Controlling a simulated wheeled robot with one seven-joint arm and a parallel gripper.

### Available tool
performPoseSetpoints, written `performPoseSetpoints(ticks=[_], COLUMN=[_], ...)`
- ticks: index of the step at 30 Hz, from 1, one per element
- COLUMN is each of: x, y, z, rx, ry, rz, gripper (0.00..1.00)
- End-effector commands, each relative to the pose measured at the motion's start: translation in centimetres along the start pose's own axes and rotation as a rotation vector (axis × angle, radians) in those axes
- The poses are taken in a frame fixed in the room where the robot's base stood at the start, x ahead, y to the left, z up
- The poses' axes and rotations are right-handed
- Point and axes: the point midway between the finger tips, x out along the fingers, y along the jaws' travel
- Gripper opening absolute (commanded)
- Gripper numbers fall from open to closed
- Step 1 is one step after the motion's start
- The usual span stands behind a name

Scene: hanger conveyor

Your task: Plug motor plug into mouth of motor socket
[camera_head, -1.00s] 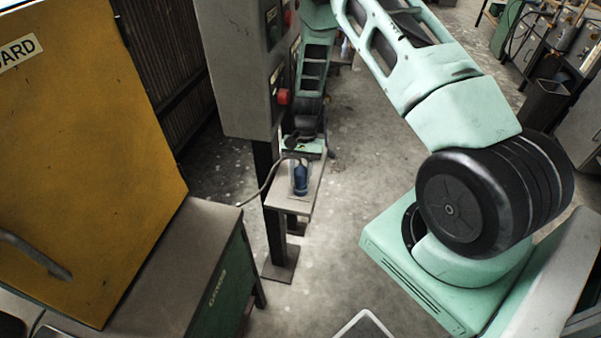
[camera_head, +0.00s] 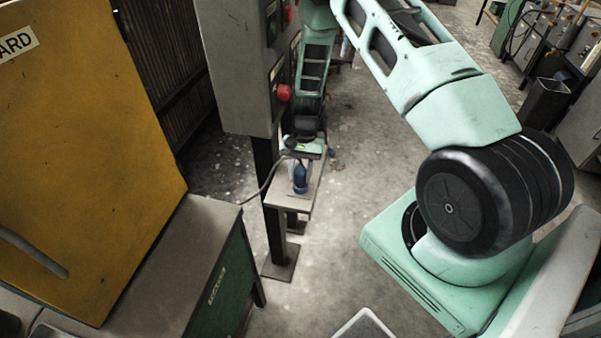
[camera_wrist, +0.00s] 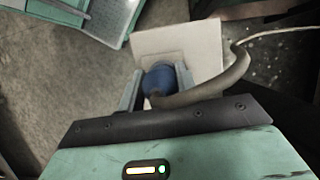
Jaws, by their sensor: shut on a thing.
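The motor plug (camera_wrist: 158,80) is a rounded blue body with a thick grey-brown cable (camera_wrist: 215,88) curving off to the right in the wrist view. My gripper (camera_wrist: 158,84) has a finger on either side of it and is shut on it. In the head view the blue plug (camera_head: 300,174) stands roughly upright over the small grey shelf (camera_head: 311,196), below my gripper's wrist. A blue part at its foot (camera_head: 300,189) could be the motor socket. I cannot tell whether the plug is seated in it. The socket mouth is hidden from both views.
A grey control box (camera_head: 240,70) with red and green buttons stands on a post close left of my arm. A yellow cabinet (camera_head: 80,150) and a green-fronted bench (camera_head: 225,285) fill the left. The floor (camera_head: 350,200) right of the shelf is clear.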

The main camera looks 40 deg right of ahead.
Motion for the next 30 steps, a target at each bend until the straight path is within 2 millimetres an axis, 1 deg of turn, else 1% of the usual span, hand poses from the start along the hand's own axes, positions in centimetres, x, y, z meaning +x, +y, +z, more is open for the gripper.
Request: performPoseSetpoints(ticks=[11, 30], x=[0.10, 0.97], y=[0.00, 0.00], z=[-0.03, -0.40], rx=[0.000, 0.000], ry=[0.000, 0.000], rz=[0.000, 0.000], gripper=[0.14, 0.14])
